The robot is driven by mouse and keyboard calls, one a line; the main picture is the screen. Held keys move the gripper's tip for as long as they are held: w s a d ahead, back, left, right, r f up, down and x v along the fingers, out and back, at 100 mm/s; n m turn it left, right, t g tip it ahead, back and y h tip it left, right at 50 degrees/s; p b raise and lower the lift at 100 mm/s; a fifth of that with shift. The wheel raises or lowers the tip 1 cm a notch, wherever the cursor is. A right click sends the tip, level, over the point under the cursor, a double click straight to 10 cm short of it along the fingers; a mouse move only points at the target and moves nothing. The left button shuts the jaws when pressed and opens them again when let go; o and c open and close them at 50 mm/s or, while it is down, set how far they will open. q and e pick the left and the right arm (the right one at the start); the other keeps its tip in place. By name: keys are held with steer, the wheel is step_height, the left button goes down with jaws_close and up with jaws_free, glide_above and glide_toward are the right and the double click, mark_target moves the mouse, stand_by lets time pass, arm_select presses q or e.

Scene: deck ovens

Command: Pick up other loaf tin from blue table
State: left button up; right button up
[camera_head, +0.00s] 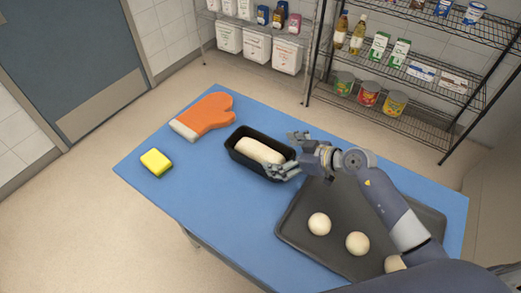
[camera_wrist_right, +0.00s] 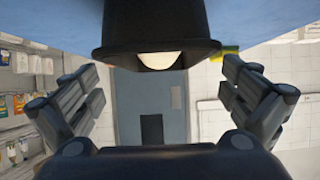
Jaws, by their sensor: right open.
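A black loaf tin (camera_head: 236,155) with pale dough (camera_head: 259,151) in it stands on the blue table (camera_head: 165,200). My right gripper (camera_head: 284,153) is open at the tin's right end, with one finger on the far side and one on the near side. In the right wrist view my open fingers (camera_wrist_right: 160,92) stand left and right of the tin's dark end (camera_wrist_right: 155,35), and I see a gap to each side. I cannot tell whether either finger touches the tin. My left gripper is not in view.
A dark baking tray (camera_head: 290,232) with several dough balls lies under and beside my right arm. An orange oven mitt (camera_head: 206,115) and a yellow sponge (camera_head: 156,162) lie left of the tin. Wire shelves (camera_head: 400,75) stand behind the table.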

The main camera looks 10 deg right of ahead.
mark_target(262, 149)
steer(key=shift+x, duration=1.15)
steer(key=x, duration=0.3)
steer(key=shift+w+a+r+p, duration=0.15)
steer(key=shift+w+r+p, duration=0.1)
steer(key=shift+w+p, duration=0.05)
steer(key=shift+x, duration=1.05)
steer(key=shift+a+f, duration=0.1)
steer(key=shift+f, duration=0.1)
steer(key=shift+c, duration=0.6)
steer(key=c, duration=0.8)
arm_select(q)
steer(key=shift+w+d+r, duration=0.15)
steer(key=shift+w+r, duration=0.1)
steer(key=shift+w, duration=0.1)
arm_select(e)
steer(key=shift+r, duration=0.15)
